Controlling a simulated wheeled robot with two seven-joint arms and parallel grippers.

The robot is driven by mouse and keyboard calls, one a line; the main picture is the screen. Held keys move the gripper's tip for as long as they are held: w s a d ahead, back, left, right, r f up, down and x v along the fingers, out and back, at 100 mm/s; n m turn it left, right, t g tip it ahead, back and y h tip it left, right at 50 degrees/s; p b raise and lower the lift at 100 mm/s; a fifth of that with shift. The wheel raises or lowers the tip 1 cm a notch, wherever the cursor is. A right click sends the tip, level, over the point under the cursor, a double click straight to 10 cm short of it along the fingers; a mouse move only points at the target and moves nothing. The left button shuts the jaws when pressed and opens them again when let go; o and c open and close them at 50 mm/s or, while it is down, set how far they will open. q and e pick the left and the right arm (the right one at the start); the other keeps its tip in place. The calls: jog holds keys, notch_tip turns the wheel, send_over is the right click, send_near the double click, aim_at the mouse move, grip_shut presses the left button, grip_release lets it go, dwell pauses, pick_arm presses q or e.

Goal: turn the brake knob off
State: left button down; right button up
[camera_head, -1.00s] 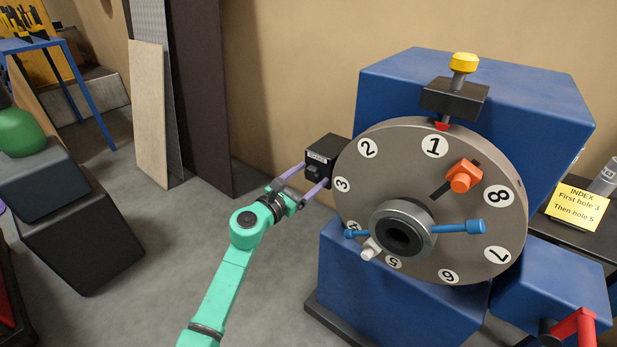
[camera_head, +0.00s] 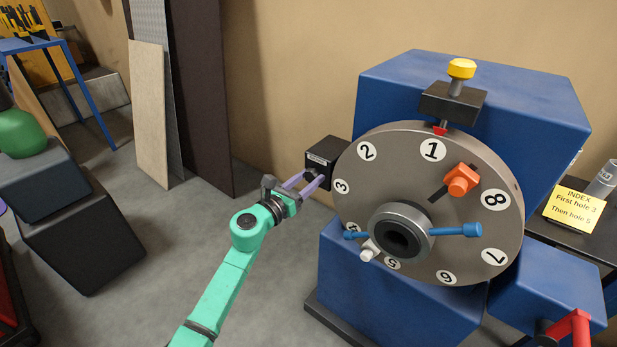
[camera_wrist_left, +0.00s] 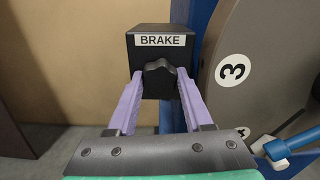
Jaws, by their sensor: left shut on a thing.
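The black brake box (camera_head: 322,150) is mounted at the left edge of the big grey dial plate. It carries a white BRAKE label in the left wrist view (camera_wrist_left: 160,40). Its dark lobed brake knob (camera_wrist_left: 160,78) sticks out of the face below the label. My left gripper (camera_head: 312,179) has its lilac fingers on either side of the knob and is shut on it. The fingers partly hide the knob in the head view. My right gripper is in neither view.
The grey numbered dial plate (camera_head: 395,170) stands right beside the brake box, with an orange block (camera_head: 461,181), blue arms and a hub (camera_head: 401,232). A blue machine body (camera_head: 470,80) is behind it. The floor (camera_head: 165,240) between is clear.

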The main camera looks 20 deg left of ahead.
pick_arm(q)
jog(key=n+p, duration=0.1)
jog(key=n, duration=0.3)
jog(key=shift+n, duration=0.3)
jog(key=n+p, duration=0.2)
jog(key=n, duration=0.3)
jog(key=n+p, duration=0.1)
jog(key=n, duration=0.4)
jog(key=shift+p, duration=0.3)
jog(key=n+p, duration=0.2)
jog(key=n, duration=0.2)
jog(key=shift+r+n, duration=0.1)
jog(key=shift+n, duration=0.2)
jog(key=n+p, duration=0.3)
jog(key=n, duration=0.4)
jog(key=n+p, duration=0.1)
jog(key=n, duration=0.2)
jog(key=shift+n, duration=0.3)
jog(key=shift+n+p, duration=0.55)
jog(key=shift+n, duration=0.45)
jog(key=shift+c, duration=1.5)
grip_release()
